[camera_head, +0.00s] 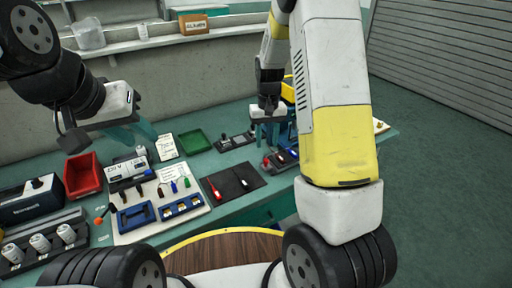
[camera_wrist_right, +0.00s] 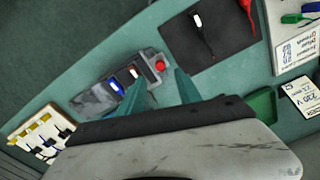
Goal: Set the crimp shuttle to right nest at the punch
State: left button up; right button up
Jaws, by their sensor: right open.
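A grey punch fixture (camera_head: 283,158) stands at the right part of the bench. It carries a red knob (camera_head: 266,160), a blue piece and a pale piece. In the right wrist view the fixture (camera_wrist_right: 95,100) shows the red knob (camera_wrist_right: 160,63) at one end and the blue piece (camera_wrist_right: 116,87) farther along. I cannot tell for sure which part is the crimp shuttle. My right gripper (camera_head: 271,132) is open above the fixture; its fingers (camera_wrist_right: 163,84) partly cover it, with nothing seen between them. My left gripper (camera_head: 138,136) is open and empty above the bench at the left.
A dark mat (camera_head: 233,183) with a red tool lies left of the fixture. A dark device (camera_head: 235,142) and a green tray (camera_head: 194,142) stand behind it. A red bin (camera_head: 83,174) and a white tool board (camera_head: 133,224) fill the left.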

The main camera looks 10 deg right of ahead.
aim_at(267, 160)
notch_tip(267, 160, down, 8)
jog(key=shift+r, duration=0.1)
dwell(0.4)
grip_shut()
jog(key=shift+d, duration=0.1)
dwell(1.2)
